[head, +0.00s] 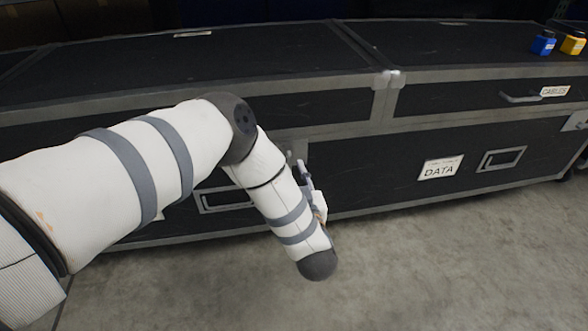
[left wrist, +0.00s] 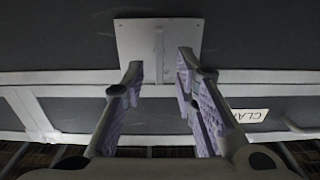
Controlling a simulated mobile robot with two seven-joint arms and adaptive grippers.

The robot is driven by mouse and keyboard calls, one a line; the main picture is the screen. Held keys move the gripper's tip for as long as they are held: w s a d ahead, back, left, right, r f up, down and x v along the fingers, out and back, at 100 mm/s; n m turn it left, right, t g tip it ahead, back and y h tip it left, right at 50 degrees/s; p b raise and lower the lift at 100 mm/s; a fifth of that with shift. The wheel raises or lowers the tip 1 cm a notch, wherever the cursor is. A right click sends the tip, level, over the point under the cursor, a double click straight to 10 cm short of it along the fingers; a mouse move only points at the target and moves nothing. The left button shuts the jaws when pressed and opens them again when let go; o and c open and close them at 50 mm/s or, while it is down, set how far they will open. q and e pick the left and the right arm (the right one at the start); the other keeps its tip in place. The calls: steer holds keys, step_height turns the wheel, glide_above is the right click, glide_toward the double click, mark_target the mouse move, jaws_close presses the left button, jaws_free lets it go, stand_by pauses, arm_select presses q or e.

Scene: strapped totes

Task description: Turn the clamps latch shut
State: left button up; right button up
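The clamps latch shows in the left wrist view as a pale metal plate (left wrist: 133,42) with a narrow upright lever (left wrist: 158,60), beside a seam strip and above a label reading "CLA" (left wrist: 250,116). My left gripper (left wrist: 160,64) is open, with one finger on each side of the lever. The fingertips overlap the plate's lower edge in the picture; contact cannot be told. In the head view my left gripper (head: 309,183) is at the case front, mostly hidden behind my wrist, and the latch is hidden there. My right gripper is not in view.
Black cases (head: 250,57) with grey metal edges stand in a row. Another front bears a "DATA" label (head: 440,168) and a recessed handle (head: 501,159); a "CABLES" label (head: 555,91) is above. Blue (head: 543,43) and yellow (head: 572,44) items stand on top. The floor (head: 440,260) in front is clear.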

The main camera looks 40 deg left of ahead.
mark_target(291, 164)
arm_select(q)
steer(key=x, duration=0.3)
steer(key=shift+w+a+b, duration=0.3)
steer(key=shift+b, duration=0.1)
jaws_close()
